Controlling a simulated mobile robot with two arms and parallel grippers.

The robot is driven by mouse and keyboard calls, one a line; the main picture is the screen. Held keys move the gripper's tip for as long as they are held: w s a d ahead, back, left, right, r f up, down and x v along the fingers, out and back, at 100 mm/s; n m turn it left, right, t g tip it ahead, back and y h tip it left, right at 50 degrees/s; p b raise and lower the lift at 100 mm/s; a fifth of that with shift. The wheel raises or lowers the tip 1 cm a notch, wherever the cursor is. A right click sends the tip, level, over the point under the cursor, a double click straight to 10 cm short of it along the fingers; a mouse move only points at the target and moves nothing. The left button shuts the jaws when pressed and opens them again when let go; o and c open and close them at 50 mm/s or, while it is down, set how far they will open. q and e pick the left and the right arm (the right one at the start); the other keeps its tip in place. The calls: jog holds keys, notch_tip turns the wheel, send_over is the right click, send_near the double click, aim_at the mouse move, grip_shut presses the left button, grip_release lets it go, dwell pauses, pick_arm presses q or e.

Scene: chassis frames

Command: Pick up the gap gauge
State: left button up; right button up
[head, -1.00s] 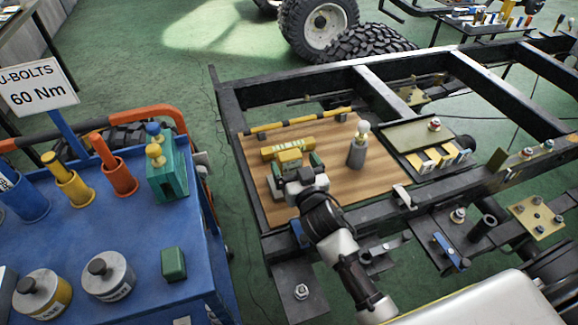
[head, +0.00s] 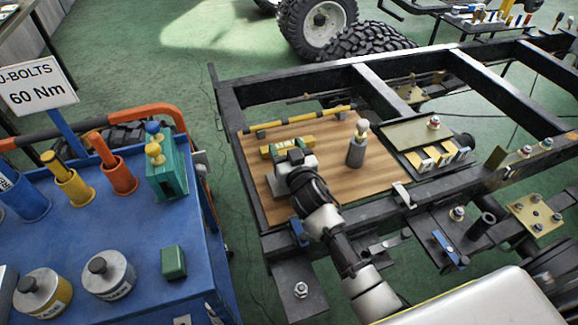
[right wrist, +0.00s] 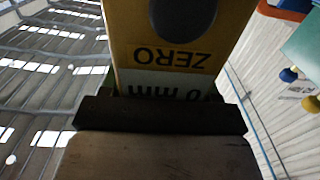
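The gap gauge (head: 269,151) is a yellow bar at the far left of the wooden board. My right gripper (head: 289,146) is at its middle, with the fingers across it and the bar's ends showing on both sides. In the right wrist view the gauge (right wrist: 182,45) is close up, with a dark round spot and the upside-down words "ZERO" and "0 mm". A dark finger (right wrist: 160,115) crosses in front of it. The gripper appears shut on the gauge; the far finger is mostly hidden. I cannot see clear space under the gauge. My left gripper is not in view.
The wooden board (head: 352,178) lies within the black chassis frame (head: 300,84). A grey cylinder with a pale knob (head: 356,152) stands right of the gripper. A yellow-and-black bar (head: 300,118) lies behind. A blue trolley (head: 130,235) with tools stands left.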

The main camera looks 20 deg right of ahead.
jog(key=c, duration=0.4)
jog(key=shift+o, duration=0.2)
jog(key=shift+r, duration=0.15)
